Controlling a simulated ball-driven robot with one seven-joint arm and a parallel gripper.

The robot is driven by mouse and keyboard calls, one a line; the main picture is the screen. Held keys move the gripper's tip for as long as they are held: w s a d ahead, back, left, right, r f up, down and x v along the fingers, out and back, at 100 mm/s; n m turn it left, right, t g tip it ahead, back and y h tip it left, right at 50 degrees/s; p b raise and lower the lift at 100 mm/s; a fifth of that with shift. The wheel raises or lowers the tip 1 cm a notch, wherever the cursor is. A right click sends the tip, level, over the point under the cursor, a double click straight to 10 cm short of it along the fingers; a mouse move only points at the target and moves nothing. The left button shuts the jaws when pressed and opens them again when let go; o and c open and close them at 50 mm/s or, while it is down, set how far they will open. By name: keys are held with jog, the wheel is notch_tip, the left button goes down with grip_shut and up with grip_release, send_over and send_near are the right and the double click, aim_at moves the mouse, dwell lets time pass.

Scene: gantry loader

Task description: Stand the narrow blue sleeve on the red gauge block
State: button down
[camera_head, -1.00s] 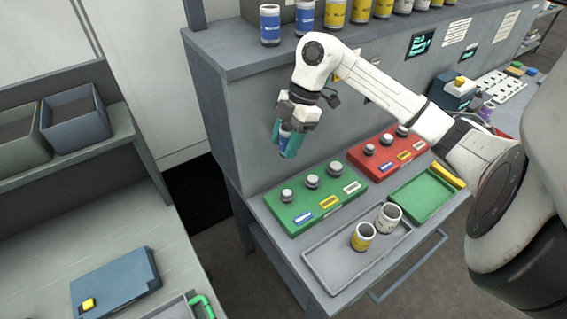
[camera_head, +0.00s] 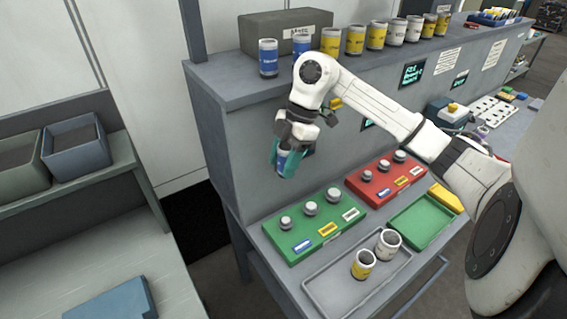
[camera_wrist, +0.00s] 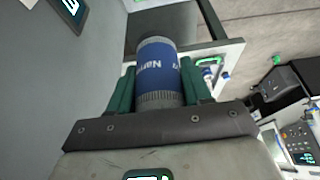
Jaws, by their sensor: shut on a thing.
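My gripper (camera_head: 283,158) is shut on a narrow blue sleeve (camera_head: 283,163) with a grey-white band at its end. In the wrist view the sleeve (camera_wrist: 157,72) sits between the two teal fingers, with white lettering on its blue wall. The sleeve hangs in the air in front of the grey machine wall, slightly tilted. The red gauge block (camera_head: 372,191) lies on the grey bench to the right of and below my gripper. It bears several round grey pegs and small blue, yellow and white labels. No sleeve stands on it.
A green block (camera_head: 300,252) with similar pegs lies left of the red one. In front are a grey tray (camera_head: 322,292) with yellow and white sleeves, and an empty green tray (camera_head: 422,222). Several sleeves, including blue ones (camera_head: 268,58), stand on the upper shelf (camera_head: 225,72).

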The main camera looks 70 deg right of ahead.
aim_at(280, 159)
jog(key=shift+r, duration=1.5)
